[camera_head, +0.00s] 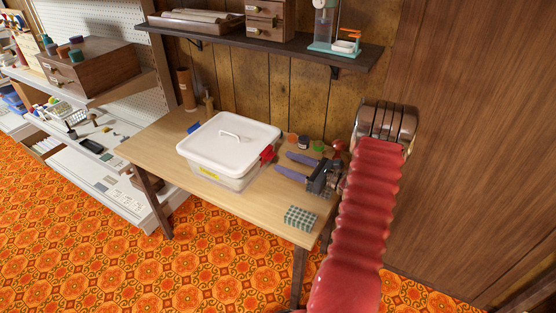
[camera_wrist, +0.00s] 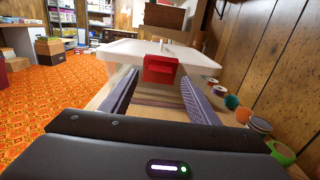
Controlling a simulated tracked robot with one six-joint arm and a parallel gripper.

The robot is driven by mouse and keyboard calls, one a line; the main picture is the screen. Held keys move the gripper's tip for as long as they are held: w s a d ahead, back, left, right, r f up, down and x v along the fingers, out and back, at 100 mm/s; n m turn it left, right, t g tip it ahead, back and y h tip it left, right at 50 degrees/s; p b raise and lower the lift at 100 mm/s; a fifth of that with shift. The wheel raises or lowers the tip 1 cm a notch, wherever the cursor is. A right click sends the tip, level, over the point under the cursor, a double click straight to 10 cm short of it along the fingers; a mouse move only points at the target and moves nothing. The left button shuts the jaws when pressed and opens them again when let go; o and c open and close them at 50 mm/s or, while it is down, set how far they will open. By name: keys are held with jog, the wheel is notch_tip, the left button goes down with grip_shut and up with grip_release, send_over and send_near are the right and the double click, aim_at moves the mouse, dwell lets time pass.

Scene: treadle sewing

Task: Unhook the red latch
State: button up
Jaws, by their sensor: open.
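A clear plastic box with a white lid (camera_head: 226,140) and a white handle stands on the wooden table (camera_head: 150,143). The red latch (camera_head: 267,154) is on the box's right side. In the wrist view the red latch (camera_wrist: 160,69) sits on the near end of the box, under the rim of the white lid (camera_wrist: 130,48). My gripper (camera_wrist: 160,90) is open, its two purple-grey fingers spread left and right, reaching toward the box with the latch between and ahead of them. My gripper also shows in the head view (camera_head: 290,165), to the right of the latch, apart from it.
Small jars and rolls (camera_wrist: 243,115) stand right of my gripper along the wall. A green checked block (camera_head: 300,217) lies at the table's front right corner. A shelf (camera_head: 270,45) hangs above the table. White shelving (camera_head: 100,95) stands at the left.

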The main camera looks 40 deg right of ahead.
aim_at(267, 157)
jog(key=shift+x, duration=2.2)
jog(key=c, duration=1.1)
